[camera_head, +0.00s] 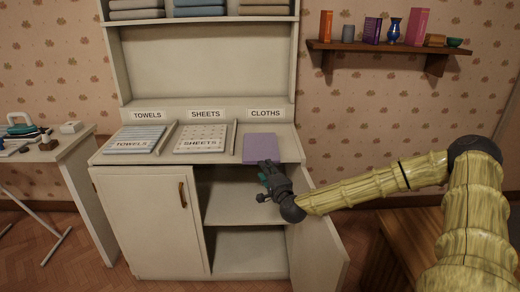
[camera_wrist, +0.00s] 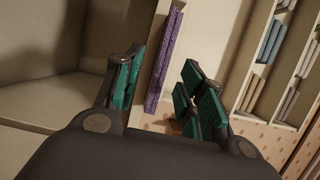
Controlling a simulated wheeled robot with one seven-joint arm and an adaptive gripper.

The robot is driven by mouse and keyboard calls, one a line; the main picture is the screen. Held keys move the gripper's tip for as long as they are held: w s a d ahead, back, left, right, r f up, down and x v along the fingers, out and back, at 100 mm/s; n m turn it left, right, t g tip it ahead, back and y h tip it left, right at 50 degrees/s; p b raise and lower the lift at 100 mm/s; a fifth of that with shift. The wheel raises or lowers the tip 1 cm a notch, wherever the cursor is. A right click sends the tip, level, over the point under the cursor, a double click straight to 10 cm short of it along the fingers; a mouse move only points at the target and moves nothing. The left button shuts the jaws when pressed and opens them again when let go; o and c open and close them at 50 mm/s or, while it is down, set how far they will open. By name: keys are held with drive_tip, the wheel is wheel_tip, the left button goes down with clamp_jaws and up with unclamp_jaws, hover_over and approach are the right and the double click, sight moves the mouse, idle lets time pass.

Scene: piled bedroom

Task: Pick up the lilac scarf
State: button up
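The lilac scarf (camera_head: 260,147) lies folded flat on the cabinet top, in the right-hand section under the CLOTHS label. My gripper (camera_head: 266,172) is at the front edge of the cabinet top, just below the scarf's near edge in the head view. In the wrist view the scarf shows as a narrow purple band (camera_wrist: 166,62) beyond the gap between my fingers. My gripper's teal-padded fingers (camera_wrist: 160,88) are apart with nothing held between them. The head view does not show clearly whether a finger touches the scarf.
A towels stack (camera_head: 136,139) and a sheets stack (camera_head: 201,138) lie to the left, separated by low dividers. The cabinet's right door (camera_head: 318,245) stands open below my arm. A wall shelf (camera_head: 390,47) with vases and books hangs at right.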

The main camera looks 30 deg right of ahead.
drive_tip(key=shift+p+x, duration=0.4)
drive_tip(key=shift+x, duration=2.45)
drive_tip(key=shift+r, duration=0.2)
clamp_jaws()
